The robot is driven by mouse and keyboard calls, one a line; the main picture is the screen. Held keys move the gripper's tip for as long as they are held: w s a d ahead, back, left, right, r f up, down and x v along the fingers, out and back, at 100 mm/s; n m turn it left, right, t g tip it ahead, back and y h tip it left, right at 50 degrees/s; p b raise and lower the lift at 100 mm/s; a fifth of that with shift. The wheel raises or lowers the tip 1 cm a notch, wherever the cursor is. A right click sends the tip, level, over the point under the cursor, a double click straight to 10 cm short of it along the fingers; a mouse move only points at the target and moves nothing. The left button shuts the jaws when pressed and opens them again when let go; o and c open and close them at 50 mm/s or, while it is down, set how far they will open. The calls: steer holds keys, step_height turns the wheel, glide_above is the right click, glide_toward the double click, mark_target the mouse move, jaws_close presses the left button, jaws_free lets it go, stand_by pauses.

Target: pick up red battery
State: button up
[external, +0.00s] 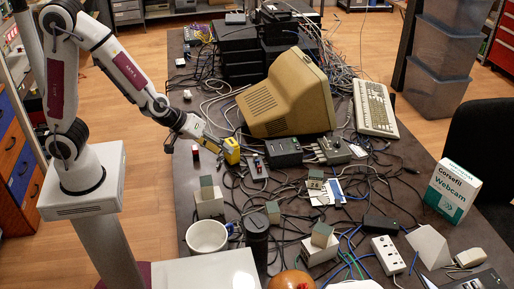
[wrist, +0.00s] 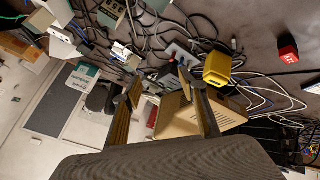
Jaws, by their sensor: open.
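A small red block (external: 195,153), which looks like the red battery, stands near the left edge of the dark table in the external view. In the wrist view the red block (wrist: 288,48) lies at the upper right, well outside the fingers. My gripper (external: 221,146) is above the table, to the right of the red block and apart from it. In the wrist view my gripper (wrist: 160,77) has its two fingers spread, with nothing held between them.
A yellow block (external: 232,151) shows close by my fingertips; in the wrist view it is beside the right finger. A beige monitor (external: 285,98), tangled cables, a dark box (external: 284,152) and a white mug (external: 206,236) crowd the table. Bare table surrounds the red block.

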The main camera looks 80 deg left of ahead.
mark_target(194, 148)
steer(key=s+a+f+n+g+y, duration=0.1)
steer(key=a+f+y, duration=0.1)
steer(key=a+f, duration=0.2)
steer(key=s+a+f+n+y, duration=0.2)
steer(key=a+f+y, duration=0.1)
steer(key=a+f, duration=0.1)
steer(key=s+a+f+n+g+y, duration=0.1)
steer(key=a+f+y, duration=0.2)
steer(key=a+f, duration=0.1)
steer(key=shift+s+f+g, duration=0.25)
steer(key=shift+f+g, duration=0.05)
steer(key=s+a+y, duration=0.2)
steer(key=s+a+f+n+g+y, duration=0.1)
steer(key=s, duration=0.1)
steer(key=shift+s+a, duration=0.1)
steer(key=shift+a, duration=0.2)
steer(key=shift+s+a+r+y, duration=0.15)
steer(key=shift+s+a+y, duration=0.3)
steer(key=shift+s+y, duration=0.1)
steer(key=shift+x, duration=1.25)
steer(key=shift+a, duration=0.1)
steer(key=shift+f+x, duration=0.15)
steer(key=shift+x, duration=1.1)
steer(key=shift+f+x, duration=0.2)
steer(key=shift+x, duration=1.1)
steer(key=shift+s, duration=0.2)
